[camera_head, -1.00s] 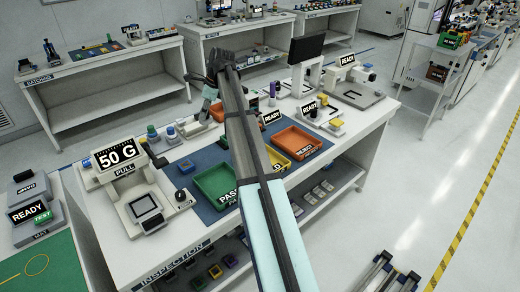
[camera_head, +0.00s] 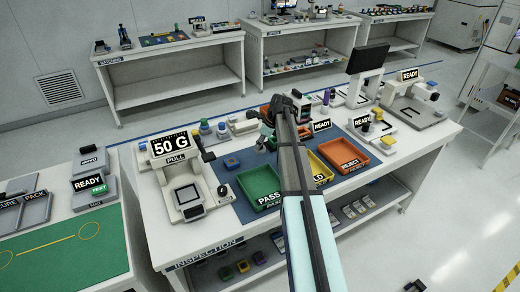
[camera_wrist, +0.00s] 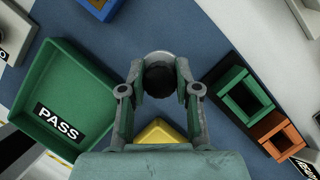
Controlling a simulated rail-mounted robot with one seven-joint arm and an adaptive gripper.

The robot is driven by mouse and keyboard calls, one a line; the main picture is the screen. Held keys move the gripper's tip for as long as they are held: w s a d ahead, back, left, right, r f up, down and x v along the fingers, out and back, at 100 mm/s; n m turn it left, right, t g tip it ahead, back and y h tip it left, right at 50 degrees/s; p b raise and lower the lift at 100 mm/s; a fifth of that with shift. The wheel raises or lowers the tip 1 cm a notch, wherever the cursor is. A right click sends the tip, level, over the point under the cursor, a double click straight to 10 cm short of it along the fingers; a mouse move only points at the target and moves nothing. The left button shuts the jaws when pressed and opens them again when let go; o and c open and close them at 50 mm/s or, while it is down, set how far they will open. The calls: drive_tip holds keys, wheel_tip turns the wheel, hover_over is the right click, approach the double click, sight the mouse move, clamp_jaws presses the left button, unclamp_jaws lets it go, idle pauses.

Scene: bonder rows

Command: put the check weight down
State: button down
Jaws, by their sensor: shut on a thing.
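The check weight (camera_wrist: 159,76) is a grey, rounded piece with a dark knob, held between the fingers of my gripper (camera_wrist: 159,80) in the wrist view. The fingers are shut on it from both sides, over the blue mat (camera_wrist: 215,35). Its underside is hidden, so I cannot tell whether it touches the mat. In the head view my gripper (camera_head: 268,140) is over the back part of the inspection bench, mostly behind my own arm. The weight cannot be made out there.
The green PASS tray (camera_wrist: 75,75) lies left of my gripper, with small green (camera_wrist: 245,93) and orange (camera_wrist: 278,133) frames to the right.

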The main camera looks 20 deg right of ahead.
sight(260, 151)
drive_tip(key=shift+f+p, duration=0.55)
drive_tip(key=shift+f, duration=1.75)
drive_tip(key=c, duration=0.8)
unclamp_jaws()
drive_tip(key=shift+f, duration=0.15)
drive_tip(key=b+v, duration=0.3)
drive_tip(key=v, duration=0.9)
drive_tip(key=shift+a+r, duration=0.1)
drive_tip(key=shift+r, duration=0.15)
